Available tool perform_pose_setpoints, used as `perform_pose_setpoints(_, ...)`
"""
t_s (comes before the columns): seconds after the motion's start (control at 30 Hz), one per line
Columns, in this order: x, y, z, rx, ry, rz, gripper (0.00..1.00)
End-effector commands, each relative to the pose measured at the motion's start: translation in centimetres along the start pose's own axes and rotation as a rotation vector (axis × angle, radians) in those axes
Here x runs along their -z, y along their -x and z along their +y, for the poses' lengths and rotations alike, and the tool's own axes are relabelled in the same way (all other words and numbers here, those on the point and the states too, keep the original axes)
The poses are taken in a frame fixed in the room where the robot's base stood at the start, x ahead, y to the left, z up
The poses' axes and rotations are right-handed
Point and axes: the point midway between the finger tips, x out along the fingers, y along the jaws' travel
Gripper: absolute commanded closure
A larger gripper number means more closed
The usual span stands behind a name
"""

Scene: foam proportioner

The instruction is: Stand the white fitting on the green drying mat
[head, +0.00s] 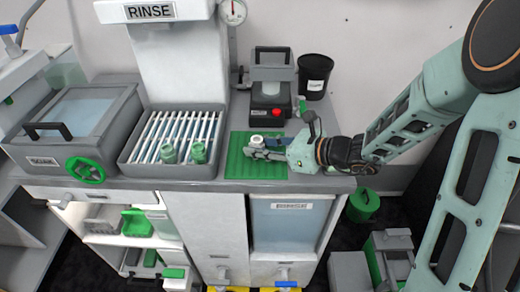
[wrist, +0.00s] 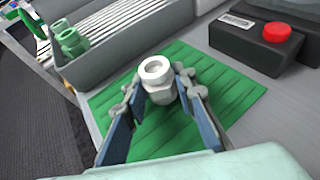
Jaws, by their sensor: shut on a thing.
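The white fitting (wrist: 158,81) is upright between the fingertips of my gripper (wrist: 157,88) in the wrist view, with its open round end facing up. My gripper is shut on its sides. The green drying mat (wrist: 195,117) lies below and around them on the grey counter. In the head view the fitting (head: 256,140) shows as a small white top above the mat (head: 238,165), with my gripper (head: 258,150) reaching in from the right. I cannot tell whether the fitting's base touches the mat.
Left of the mat, a grey rinse tray (head: 150,170) with a slatted rack holds two green fittings (head: 199,151). Behind the mat stands a dark box with a red button (head: 276,114), and a black bin (head: 315,78) is at the back right. The counter's front edge is close to the mat.

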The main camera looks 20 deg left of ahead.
Motion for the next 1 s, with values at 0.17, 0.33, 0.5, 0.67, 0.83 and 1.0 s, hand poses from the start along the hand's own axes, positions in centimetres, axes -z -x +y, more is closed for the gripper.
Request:
perform_pose_setpoints(0.17,-0.1,0.0,0.0,0.000,0.000,0.000,0.97)
perform_pose_setpoints(0.33,0.3,-0.1,0.0,0.000,0.000,0.000,0.73)
perform_pose_setpoints(0.5,0.2,-0.1,0.0,0.000,-0.001,0.000,0.58)
perform_pose_setpoints(0.67,0.2,-0.1,0.0,0.000,-0.001,0.000,0.58)
perform_pose_setpoints(0.83,-0.2,0.1,0.0,0.000,0.000,0.000,0.58)
perform_pose_setpoints(1.0,-0.2,2.6,-0.2,0.006,-0.002,0.001,0.58)
